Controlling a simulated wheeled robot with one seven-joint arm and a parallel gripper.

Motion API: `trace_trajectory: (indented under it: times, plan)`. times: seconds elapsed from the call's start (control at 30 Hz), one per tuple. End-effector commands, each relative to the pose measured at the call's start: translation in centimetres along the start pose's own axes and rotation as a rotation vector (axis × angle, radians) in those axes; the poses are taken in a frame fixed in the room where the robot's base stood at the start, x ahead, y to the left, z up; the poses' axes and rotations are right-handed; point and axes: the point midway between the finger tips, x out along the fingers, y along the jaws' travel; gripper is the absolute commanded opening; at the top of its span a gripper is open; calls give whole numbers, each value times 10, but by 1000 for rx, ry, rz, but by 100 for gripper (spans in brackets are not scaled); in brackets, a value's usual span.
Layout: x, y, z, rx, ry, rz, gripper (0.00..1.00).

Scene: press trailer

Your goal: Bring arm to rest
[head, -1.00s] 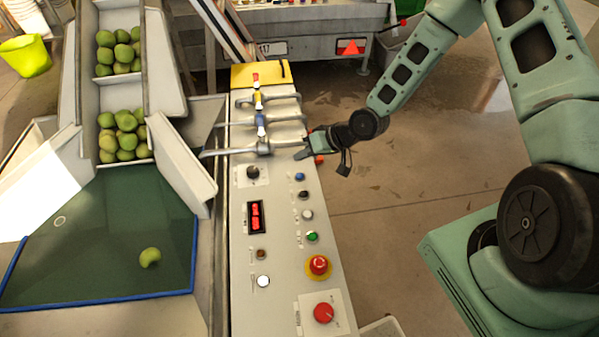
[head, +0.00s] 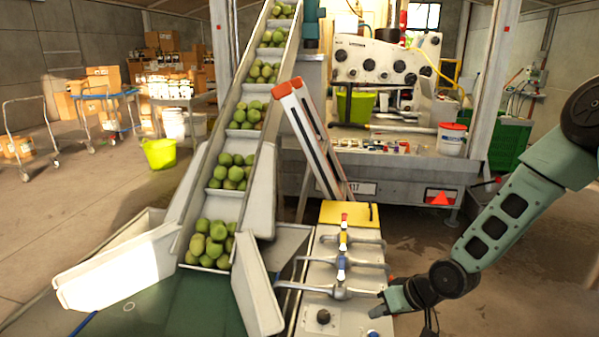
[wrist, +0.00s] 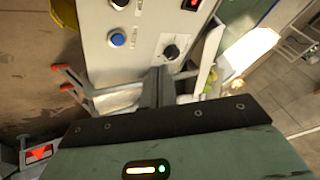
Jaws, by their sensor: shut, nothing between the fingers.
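My arm (head: 500,220) reaches in from the right in the head view, bent down toward the control panel (head: 372,322). My gripper (head: 378,311) is beside the panel's right edge, close to the lowest lever (head: 340,292). In the wrist view the shut fingers (wrist: 158,86) show over the panel face, with a black knob (wrist: 171,52) and a blue button (wrist: 117,39) near them. Nothing is held. Whether the fingertips touch the panel or a lever, I cannot tell.
A conveyor (head: 232,150) carrying green fruit rises on the left of the panel. The trailer (head: 400,172) with machinery stands behind. A green bin (head: 508,145) is at the back right. Open floor (head: 545,290) lies right of the panel, under my arm.

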Motion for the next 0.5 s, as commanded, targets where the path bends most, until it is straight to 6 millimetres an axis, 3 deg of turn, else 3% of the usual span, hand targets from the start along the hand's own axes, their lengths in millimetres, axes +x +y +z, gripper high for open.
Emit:
trace_trajectory:
  times: [0.27, 0.5]
  plan:
    - [-58, -70, 10, -169, -202, 143, 0]
    - [-118, -131, 36, -265, -335, 236, 0]
